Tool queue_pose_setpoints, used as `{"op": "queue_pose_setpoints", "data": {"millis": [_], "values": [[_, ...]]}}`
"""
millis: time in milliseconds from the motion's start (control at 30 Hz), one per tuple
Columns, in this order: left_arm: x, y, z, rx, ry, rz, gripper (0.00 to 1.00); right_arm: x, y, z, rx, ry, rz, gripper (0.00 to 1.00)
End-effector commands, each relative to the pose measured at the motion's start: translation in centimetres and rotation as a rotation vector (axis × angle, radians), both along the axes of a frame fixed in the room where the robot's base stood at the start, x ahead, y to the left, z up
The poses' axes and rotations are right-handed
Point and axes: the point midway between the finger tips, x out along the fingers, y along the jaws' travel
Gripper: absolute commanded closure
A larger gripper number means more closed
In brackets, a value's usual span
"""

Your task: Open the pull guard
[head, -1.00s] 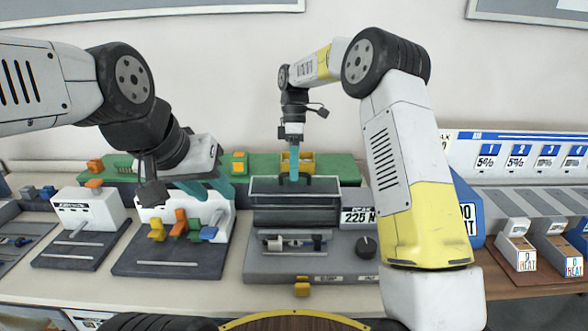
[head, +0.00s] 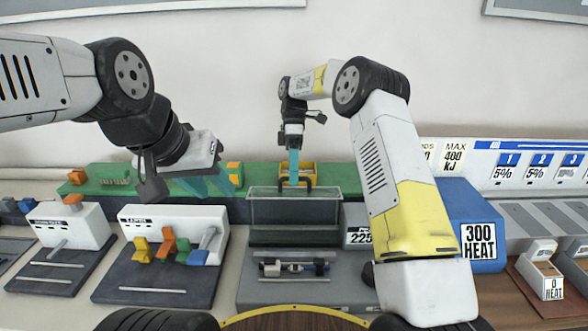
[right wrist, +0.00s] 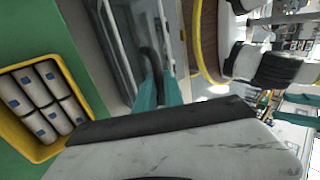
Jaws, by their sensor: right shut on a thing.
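The pull guard (head: 270,211) is a clear, dark-edged panel standing at the back of the grey pull tester (head: 265,290). Its dark arched handle (head: 306,183) is at the top edge and also shows in the right wrist view (right wrist: 150,58). My right gripper (head: 293,176) comes down from above, its teal fingers closed on the handle; they show in the right wrist view (right wrist: 158,92). My left gripper (head: 208,184) hangs above and behind the white sample unit, its teal fingers spread and empty.
The white unit (head: 190,217) with coloured levers stands to the left. A blue 300 HEAT block (head: 470,215) stands to the right, partly behind my right arm.

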Motion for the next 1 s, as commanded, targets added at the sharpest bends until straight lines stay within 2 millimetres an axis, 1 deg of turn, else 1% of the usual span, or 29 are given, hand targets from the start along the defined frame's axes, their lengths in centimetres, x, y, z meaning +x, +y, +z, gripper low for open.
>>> {"op": "queue_pose_setpoints", "data": {"millis": [33,233,267,300,367,667,767,933,1000], "values": [[0.0,0.0,0.0,0.0,0.0,0.0,0.64,0.4,-0.2,-0.4,-0.003,-0.015,-0.006,1.0],[0.0,0.0,0.0,0.0,0.0,0.0,0.64,0.5,-0.3,-0.4,-0.005,-0.017,-0.007,1.0],[0.0,0.0,0.0,0.0,0.0,0.0,0.64,0.5,-0.3,-0.4,-0.005,-0.018,-0.007,0.83],[0.0,0.0,0.0,0.0,0.0,0.0,0.64,0.6,-0.3,-0.4,-0.004,-0.019,-0.008,0.76],[0.0,0.0,0.0,0.0,0.0,0.0,0.64,0.5,-0.3,-0.3,-0.004,-0.018,-0.007,0.66],[0.0,0.0,0.0,0.0,0.0,0.0,0.64,0.4,-0.1,0.1,-0.001,-0.015,-0.005,0.66],[0.0,0.0,0.0,0.0,0.0,0.0,0.64,0.4,-0.1,0.9,-0.001,-0.016,-0.005,0.66],[0.0,0.0,0.0,0.0,0.0,0.0,0.64,0.6,-0.2,3.4,-0.001,-0.02,-0.007,0.66],[0.0,0.0,0.0,0.0,0.0,0.0,0.64,-0.4,-0.2,3.5,-0.002,-0.016,-0.005,0.66]]}}
